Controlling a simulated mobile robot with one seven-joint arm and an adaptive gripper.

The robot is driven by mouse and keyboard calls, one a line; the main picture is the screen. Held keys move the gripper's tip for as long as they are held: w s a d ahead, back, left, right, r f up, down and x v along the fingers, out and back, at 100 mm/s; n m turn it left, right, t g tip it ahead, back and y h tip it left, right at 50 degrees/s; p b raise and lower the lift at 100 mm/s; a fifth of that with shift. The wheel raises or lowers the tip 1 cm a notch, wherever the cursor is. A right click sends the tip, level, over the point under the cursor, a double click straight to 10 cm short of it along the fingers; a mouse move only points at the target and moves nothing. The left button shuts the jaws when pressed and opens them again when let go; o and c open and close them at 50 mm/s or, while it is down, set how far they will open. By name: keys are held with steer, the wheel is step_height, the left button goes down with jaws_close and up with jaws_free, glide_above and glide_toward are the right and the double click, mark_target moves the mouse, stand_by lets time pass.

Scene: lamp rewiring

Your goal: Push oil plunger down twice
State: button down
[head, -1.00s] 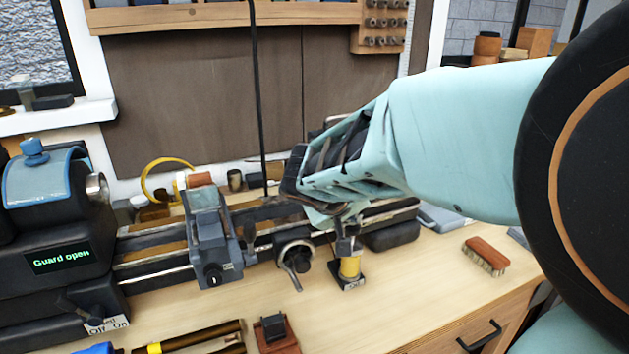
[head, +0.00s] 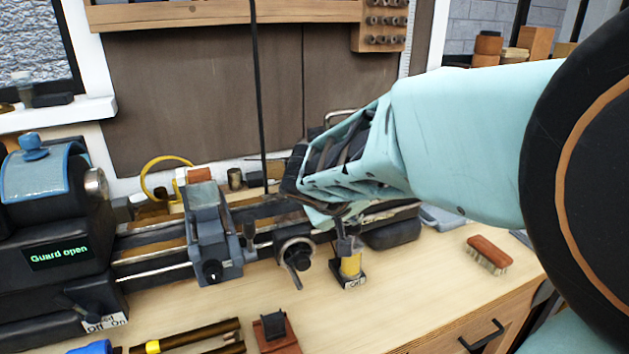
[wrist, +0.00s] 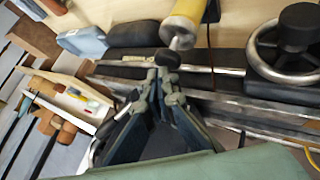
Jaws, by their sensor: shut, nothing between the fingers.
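The oiler is a small yellow cylinder (head: 351,266) standing upright on a dark base with a small label, on the bench in front of the lathe. Its grey metal plunger top is partly covered by my gripper (head: 347,236), which points down from above. In the wrist view the yellow body (wrist: 187,14) and its pale metal plunger (wrist: 178,36) show at the top. The shut, empty fingertips (wrist: 168,62) are right beside the plunger end in that picture. I cannot tell whether they touch it.
The lathe has a handwheel (head: 296,254) just left of the oiler and a grey tailstock-like block (head: 213,240) further left. A brush (head: 488,254) lies to the right. A dark red block (head: 275,330) sits in front. Bench between is clear.

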mark_target(352, 228)
steer(key=shift+f+b, duration=0.8)
steer(key=shift+b, duration=0.15)
stand_by(0.6)
steer(key=shift+r, duration=0.15)
stand_by(0.3)
steer(key=shift+r+p, duration=0.9)
steer(key=shift+r, duration=0.7)
steer(key=shift+r+p, duration=1.55)
steer(key=shift+r, duration=1.05)
